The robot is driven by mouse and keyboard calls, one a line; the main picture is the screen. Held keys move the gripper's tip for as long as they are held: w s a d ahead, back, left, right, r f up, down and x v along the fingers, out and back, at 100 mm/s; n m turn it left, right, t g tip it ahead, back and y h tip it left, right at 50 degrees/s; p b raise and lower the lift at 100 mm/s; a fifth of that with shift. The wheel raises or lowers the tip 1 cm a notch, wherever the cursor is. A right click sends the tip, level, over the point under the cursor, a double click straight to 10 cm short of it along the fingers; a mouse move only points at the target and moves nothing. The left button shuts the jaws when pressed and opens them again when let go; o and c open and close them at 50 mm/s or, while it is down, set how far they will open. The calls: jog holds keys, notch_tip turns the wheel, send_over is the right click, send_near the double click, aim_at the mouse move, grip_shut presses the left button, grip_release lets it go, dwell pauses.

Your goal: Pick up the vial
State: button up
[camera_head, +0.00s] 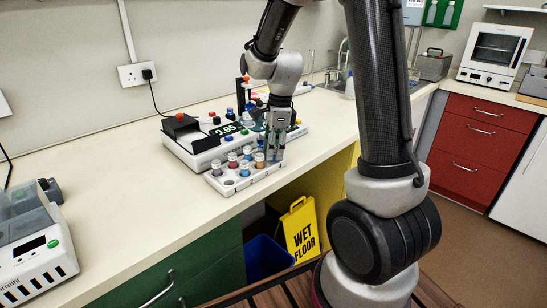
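Several small vials with coloured tops, among them an orange-brown one (259,159), a blue one (244,168) and a dark red one (232,159), stand upright in a white rack (232,188) near the bench's front edge. My gripper (275,152) points down at the rack's right end, just right of the orange-brown vial. The fingers are small and partly merge with the things behind them, so their opening is unclear. I cannot tell whether a vial is between them. My gripper hides part of the rack's right end.
Behind the rack stands a white device (192,151) with a display and several coloured-topped items. Another white instrument (35,262) is at the lower left. Bare bench top (120,180) lies between them. A yellow wet floor sign (299,230) and blue bin (266,258) stand below.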

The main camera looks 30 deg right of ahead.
jog(key=c, duration=0.6)
jog(key=shift+r, duration=0.1)
